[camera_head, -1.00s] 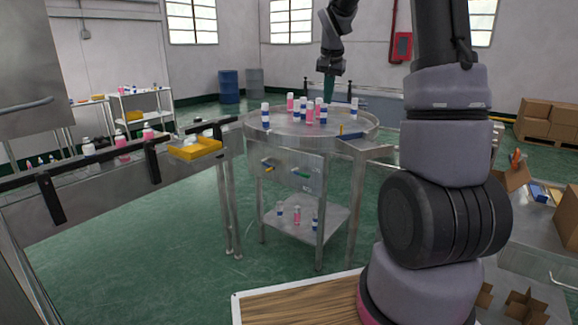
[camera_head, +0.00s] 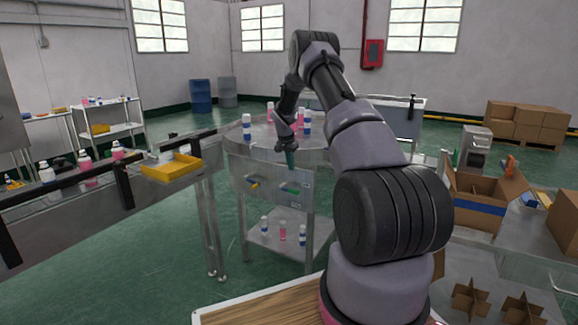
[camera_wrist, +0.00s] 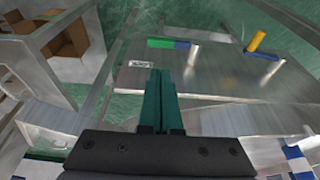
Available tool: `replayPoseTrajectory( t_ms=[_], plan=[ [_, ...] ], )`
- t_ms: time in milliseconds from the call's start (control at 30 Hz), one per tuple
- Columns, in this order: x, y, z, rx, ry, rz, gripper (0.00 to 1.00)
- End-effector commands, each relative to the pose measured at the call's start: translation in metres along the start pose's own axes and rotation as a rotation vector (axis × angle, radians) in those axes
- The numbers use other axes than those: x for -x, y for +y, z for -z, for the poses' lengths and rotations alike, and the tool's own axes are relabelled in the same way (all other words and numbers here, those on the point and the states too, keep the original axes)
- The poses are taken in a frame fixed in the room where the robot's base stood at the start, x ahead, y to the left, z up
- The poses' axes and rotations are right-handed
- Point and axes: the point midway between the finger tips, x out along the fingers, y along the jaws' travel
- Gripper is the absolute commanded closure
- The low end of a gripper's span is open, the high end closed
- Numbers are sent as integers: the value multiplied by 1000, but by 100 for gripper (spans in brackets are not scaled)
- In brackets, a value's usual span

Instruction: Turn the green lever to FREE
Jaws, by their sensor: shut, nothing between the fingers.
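The green lever (camera_head: 290,188) is on the grey panel (camera_head: 272,204) at the front of the round steel table. In the wrist view the green lever (camera_wrist: 161,43) lies near the panel's edge, with a blue part at its right end. A small label (camera_wrist: 140,64) is beside it; its text is too small to read. My gripper (camera_head: 291,160) is above the panel, pointing down, close to the green lever but seemingly apart from it. In the wrist view its green fingers (camera_wrist: 161,76) are shut and empty, just below the lever in the picture.
A yellow lever (camera_wrist: 256,41) with a blue part is on the same panel, to the right in the wrist view. Several bottles stand on the round table (camera_head: 236,137) behind my gripper. A conveyor with a yellow tray (camera_head: 171,168) is to the left.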

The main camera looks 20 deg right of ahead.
Motion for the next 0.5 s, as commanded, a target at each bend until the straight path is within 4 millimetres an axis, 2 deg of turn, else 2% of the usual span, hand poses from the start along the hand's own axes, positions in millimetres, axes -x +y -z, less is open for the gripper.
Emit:
replayPoseTrajectory(
  t_ms=[33, 300, 500],
  plan=[
    [-13, 1, -1, 0, -3, -1, 100],
    [-70, 0, -1, -1, -2, 0, 100],
    [-94, 0, -9, 1, -1, 1, 100]
  ],
)
